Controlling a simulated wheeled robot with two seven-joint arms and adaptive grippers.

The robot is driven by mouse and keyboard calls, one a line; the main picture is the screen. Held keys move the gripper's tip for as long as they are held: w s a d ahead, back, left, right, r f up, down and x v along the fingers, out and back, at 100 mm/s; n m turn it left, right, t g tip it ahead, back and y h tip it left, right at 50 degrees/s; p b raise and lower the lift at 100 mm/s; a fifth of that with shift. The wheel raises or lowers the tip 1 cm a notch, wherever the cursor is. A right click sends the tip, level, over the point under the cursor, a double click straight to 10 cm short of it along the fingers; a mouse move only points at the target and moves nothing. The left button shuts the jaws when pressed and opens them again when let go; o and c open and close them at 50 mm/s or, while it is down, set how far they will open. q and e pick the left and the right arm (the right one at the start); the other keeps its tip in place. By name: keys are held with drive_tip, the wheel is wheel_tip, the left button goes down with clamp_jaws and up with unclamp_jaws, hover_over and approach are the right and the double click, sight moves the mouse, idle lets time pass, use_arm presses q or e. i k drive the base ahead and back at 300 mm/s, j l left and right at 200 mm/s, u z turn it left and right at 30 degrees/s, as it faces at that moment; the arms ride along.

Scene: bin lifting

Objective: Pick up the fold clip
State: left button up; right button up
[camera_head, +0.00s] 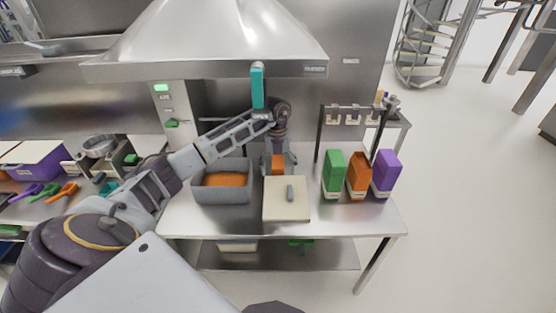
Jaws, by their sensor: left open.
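My left arm reaches in from the left over the steel table (340,217). My left gripper (279,165) points down behind a pale board, to the right of a grey bin (222,193) with orange contents. It is open, and a small orange block (278,162) shows at its fingers; I cannot tell whether they touch. No thing is clearly recognisable as the fold clip. A small grey piece (290,193) lies on the pale board (275,211). Small pale pieces (352,119) hang on a rack at the back. My right gripper is not in view.
Green (334,172), orange (358,174) and purple (386,173) packs stand upright on the table's right side. A metal hood (215,38) overhangs, with a teal handle (257,87) close by my arm. Coloured tools (50,191) lie on the left counter. The table's front right is bare.

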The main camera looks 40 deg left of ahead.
sight(277, 160)
drive_tip(key=i+j, duration=0.8)
